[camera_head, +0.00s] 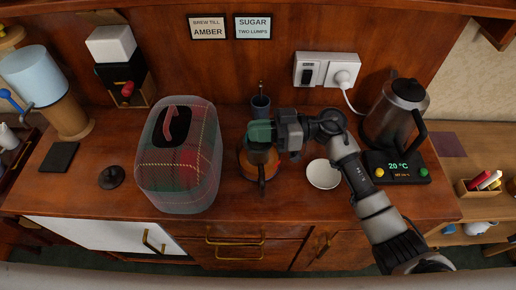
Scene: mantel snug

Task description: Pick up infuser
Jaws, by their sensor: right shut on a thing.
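My right gripper (268,132) reaches in from the right over the counter and is shut on the infuser (259,153). The infuser shows as a small greyish body under the green piece at the fingertips; much of it is hidden by the gripper. Directly below is a clear glass pot (247,170) with amber liquid and a dark handle toward me. I cannot tell whether the infuser's lower end is inside the pot or above it. My left gripper is not in view.
A plaid-covered rounded container (180,175) stands to the left. A dark blue cup (260,105) is behind the pot; a white saucer (323,174) is to its right. A kettle (388,118) stands at the right on a base showing 20 °C. A dark lidlike disc (111,177) lies far left.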

